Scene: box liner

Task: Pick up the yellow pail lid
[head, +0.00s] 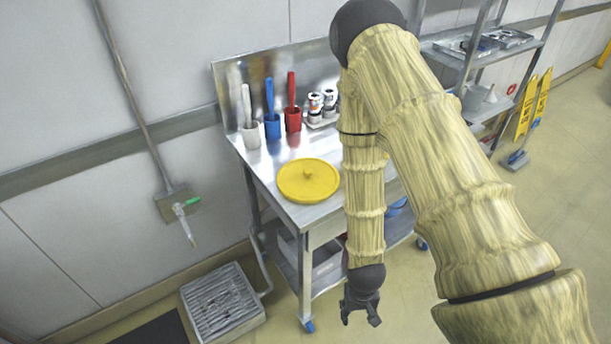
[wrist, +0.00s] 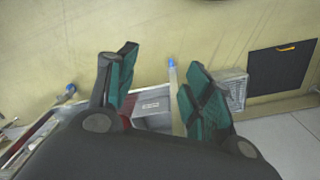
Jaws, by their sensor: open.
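The yellow pail lid (head: 308,181) is a round disc with a small knob in its middle. It lies flat near the front edge of the steel table (head: 276,199) in the head view. My gripper (head: 361,315) hangs in front of the table, lower than its top and apart from the lid. It is open and empty. In the wrist view its green-padded fingers (wrist: 160,98) stand apart, with the floor and the cart's lower part behind them. The lid does not show in the wrist view.
White, blue and red brushes in holders (head: 272,118) and small containers (head: 322,104) stand along the table's back. A floor drain box (head: 222,302) is at the lower left.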

